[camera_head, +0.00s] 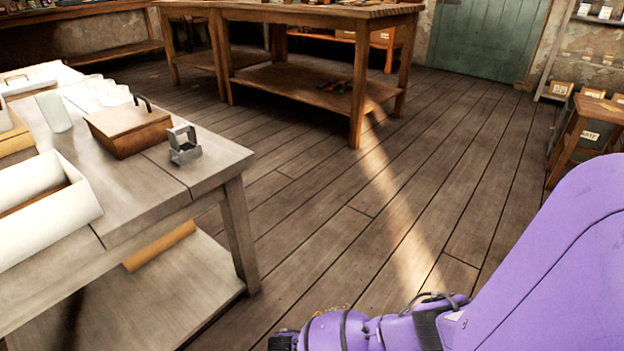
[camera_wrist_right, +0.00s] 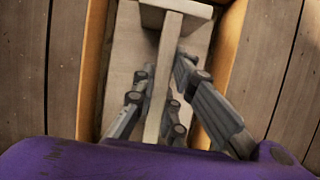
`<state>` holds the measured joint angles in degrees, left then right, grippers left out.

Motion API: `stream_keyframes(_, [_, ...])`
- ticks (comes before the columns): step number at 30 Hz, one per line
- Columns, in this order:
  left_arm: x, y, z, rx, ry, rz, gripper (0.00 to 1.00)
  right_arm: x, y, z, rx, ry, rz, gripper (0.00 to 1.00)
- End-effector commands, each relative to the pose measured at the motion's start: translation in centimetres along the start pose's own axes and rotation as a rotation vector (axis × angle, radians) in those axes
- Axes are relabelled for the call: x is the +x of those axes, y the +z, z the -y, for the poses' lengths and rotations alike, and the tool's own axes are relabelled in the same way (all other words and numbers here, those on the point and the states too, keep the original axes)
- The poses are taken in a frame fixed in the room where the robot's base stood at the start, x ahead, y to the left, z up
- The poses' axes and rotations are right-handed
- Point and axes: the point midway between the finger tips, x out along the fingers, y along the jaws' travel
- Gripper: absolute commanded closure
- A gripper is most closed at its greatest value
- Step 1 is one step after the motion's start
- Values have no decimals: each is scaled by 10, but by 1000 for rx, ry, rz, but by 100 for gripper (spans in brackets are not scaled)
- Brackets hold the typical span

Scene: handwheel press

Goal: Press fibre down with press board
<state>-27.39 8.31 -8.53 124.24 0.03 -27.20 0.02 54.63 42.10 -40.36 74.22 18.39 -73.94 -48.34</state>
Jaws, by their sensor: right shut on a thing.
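In the right wrist view my right gripper (camera_wrist_right: 164,68) has its grey fingers closed on either side of a narrow, pale upright bar, which looks like the handle of the press board (camera_wrist_right: 172,32). The bar meets a pale crosspiece at the top of the view. It lies between two orange-brown wooden walls (camera_wrist_right: 236,45) of an open box. A pale flat surface shows below the fingers; I cannot tell whether it is board or box floor. No fibre can be made out. My left gripper is in neither view.
In the head view a pale workbench (camera_head: 215,155) on the left bears a lidded wooden box (camera_head: 128,128), a small metal frame (camera_head: 184,145) and a white trough (camera_head: 45,225). A brown table (camera_head: 300,85) stands farther back. The plank floor between is clear.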

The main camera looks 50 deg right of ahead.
Motion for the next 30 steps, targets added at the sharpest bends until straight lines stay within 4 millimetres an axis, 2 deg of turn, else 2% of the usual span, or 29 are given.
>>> stream_keyframes(30, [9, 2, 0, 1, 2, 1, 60, 14, -6, 0, 0, 1, 0, 100])
